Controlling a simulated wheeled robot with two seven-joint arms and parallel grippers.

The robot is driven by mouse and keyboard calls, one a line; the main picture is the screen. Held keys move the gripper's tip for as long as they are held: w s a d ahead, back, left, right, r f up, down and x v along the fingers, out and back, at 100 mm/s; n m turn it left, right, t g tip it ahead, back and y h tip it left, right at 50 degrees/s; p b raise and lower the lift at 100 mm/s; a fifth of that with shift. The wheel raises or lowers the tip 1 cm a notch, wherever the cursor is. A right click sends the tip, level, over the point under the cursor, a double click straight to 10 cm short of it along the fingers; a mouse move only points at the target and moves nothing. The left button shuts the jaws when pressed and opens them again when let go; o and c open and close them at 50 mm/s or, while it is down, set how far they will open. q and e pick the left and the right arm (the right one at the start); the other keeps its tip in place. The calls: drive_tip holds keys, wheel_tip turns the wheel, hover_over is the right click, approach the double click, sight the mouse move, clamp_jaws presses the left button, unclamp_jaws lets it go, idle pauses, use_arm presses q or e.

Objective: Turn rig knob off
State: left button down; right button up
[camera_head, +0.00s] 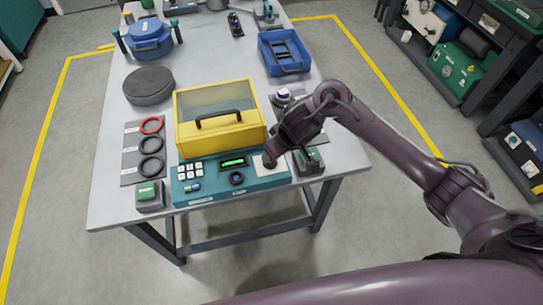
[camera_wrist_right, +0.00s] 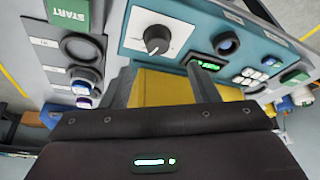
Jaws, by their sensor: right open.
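The rig knob (camera_wrist_right: 157,38) is a dark round knob with a white mark, on a white plate (camera_wrist_right: 140,42) set in the teal control panel (camera_wrist_right: 190,28). In the head view the panel (camera_head: 222,196) lies along the table's front edge, and the white plate (camera_head: 260,169) is at its right end, partly hidden by my right gripper (camera_head: 272,158). In the wrist view my right gripper (camera_wrist_right: 162,84) has its two fingers apart with nothing between them. The knob shows beyond the fingertips, apart from them. My left gripper is out of view.
A yellow case (camera_head: 222,137) with a clear lid stands behind the panel. A green START button box (camera_wrist_right: 68,12) is close beside the panel's knob end. Another green button box (camera_head: 149,195) stands at the left. Sealing rings (camera_head: 151,145) lie on a grey mat.

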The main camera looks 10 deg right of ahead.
drive_tip(key=b+x, duration=0.1)
drive_tip(key=x, duration=0.6)
drive_tip(key=shift+w+d+f, duration=0.1)
drive_tip(key=shift+f, duration=0.25)
drive_tip(key=c, duration=1)
drive_tip(key=shift+o, duration=0.2)
